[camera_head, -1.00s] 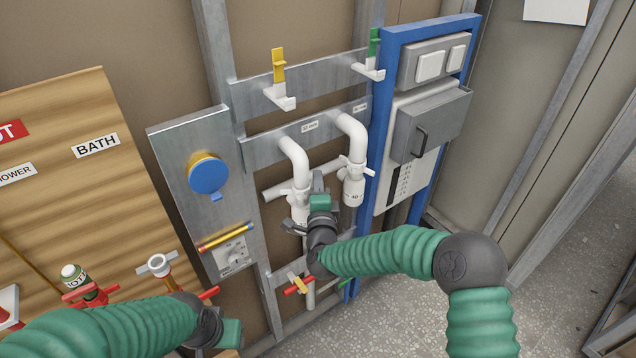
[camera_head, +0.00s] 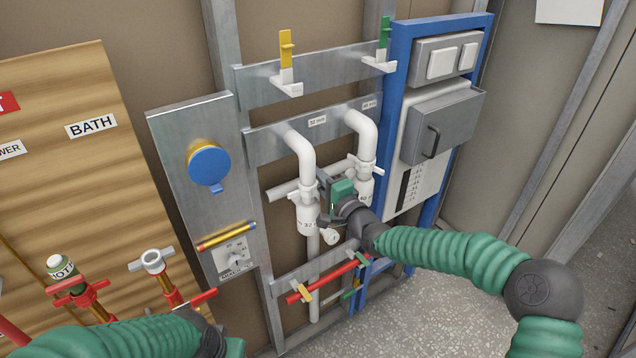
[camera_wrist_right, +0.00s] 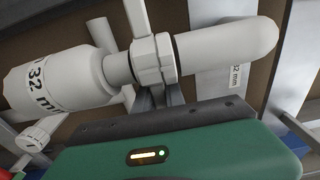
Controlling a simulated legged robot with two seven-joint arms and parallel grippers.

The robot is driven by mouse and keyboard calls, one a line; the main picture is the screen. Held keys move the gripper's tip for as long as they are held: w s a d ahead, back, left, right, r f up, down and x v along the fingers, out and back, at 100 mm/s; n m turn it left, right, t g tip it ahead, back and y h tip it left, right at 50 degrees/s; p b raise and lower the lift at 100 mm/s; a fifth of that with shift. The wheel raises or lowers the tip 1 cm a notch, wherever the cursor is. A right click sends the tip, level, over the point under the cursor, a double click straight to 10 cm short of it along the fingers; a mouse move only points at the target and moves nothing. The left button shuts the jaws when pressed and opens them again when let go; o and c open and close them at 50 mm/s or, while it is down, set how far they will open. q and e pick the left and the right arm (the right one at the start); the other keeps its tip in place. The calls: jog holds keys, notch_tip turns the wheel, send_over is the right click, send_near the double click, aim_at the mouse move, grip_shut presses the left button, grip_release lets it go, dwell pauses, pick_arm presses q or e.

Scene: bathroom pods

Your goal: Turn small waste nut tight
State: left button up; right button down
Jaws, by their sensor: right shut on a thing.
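The small waste nut (camera_head: 308,192) is a white collar with a lug, at the foot of the left, 32 mm waste pipe (camera_head: 304,150). The white fitting marked 32 (camera_head: 307,220) sits below it. In the right wrist view the nut (camera_wrist_right: 153,60) lies right at the finger tips, between the 32 mm fitting (camera_wrist_right: 60,80) and the pipe bend (camera_wrist_right: 230,55). My right gripper (camera_head: 323,184) reaches in from the right and is shut on the nut; its tips are partly hidden. My left gripper (camera_head: 228,347) is at the bottom edge, mostly cut off, its jaws unseen.
The right white waste pipe (camera_head: 364,140) and its nut stand close beside my right gripper. A red pipe (camera_head: 328,279) with a yellow handle (camera_head: 304,292) runs below. The blue frame (camera_head: 400,110) with the grey box (camera_head: 440,128) stands to the right.

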jog(key=shift+w+f+n+g+y, duration=0.1)
jog(key=shift+f+n+g+y, duration=0.2)
jog(key=shift+g+y, duration=0.1)
jog(key=c, duration=1.5)
grip_release()
jog(key=shift+o, duration=0.5)
jog(key=shift+w+d+r, duration=0.15)
jog(key=v, duration=1.7)
jog(key=shift+f, duration=0.2)
